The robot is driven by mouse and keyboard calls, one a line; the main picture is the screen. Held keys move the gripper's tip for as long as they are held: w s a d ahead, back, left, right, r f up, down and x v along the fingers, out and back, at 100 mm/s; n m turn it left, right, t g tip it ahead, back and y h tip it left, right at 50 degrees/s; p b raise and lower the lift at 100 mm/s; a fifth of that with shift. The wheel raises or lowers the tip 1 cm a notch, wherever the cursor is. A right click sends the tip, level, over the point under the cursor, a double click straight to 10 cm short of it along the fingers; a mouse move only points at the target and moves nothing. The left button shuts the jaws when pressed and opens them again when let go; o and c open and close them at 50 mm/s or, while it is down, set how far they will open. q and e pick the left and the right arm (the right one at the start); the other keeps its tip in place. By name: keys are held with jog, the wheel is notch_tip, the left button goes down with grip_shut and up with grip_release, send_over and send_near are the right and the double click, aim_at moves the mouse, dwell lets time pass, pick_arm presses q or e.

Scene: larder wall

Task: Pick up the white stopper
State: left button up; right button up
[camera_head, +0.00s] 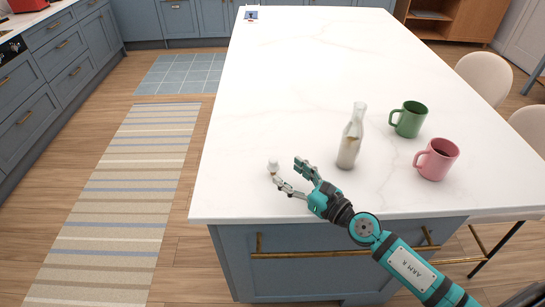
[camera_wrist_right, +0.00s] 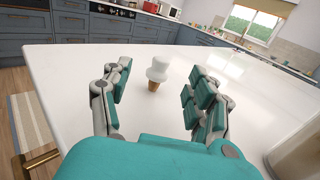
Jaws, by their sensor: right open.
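The white stopper (camera_head: 273,165) stands on the white countertop near its front left corner. In the right wrist view it (camera_wrist_right: 158,69) has a white knobbed top and a tan, cork-like lower end. My right gripper (camera_head: 285,174) is open. In the right wrist view its two fingers (camera_wrist_right: 155,85) stand apart, with the stopper between and a little beyond them. The fingers do not appear to touch it. My left gripper is not in view.
A glass bottle (camera_head: 350,142) stands right of my right gripper. A green mug (camera_head: 410,121) and a pink mug (camera_head: 437,160) stand farther right. The countertop (camera_head: 290,80) behind is mostly clear. A small card (camera_head: 251,15) lies at the far end.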

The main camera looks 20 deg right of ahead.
aim_at(277, 163)
jog(key=shift+x, duration=1.05)
jog(key=p+x, duration=0.1)
jog(key=x, duration=0.3)
jog(key=shift+w, duration=0.3)
jog(key=shift+w+a, duration=0.1)
jog(key=shift+a, duration=0.05)
jog(key=shift+c, duration=0.7)
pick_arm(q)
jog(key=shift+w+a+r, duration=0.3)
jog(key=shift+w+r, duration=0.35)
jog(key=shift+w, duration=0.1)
pick_arm(e)
grip_shut()
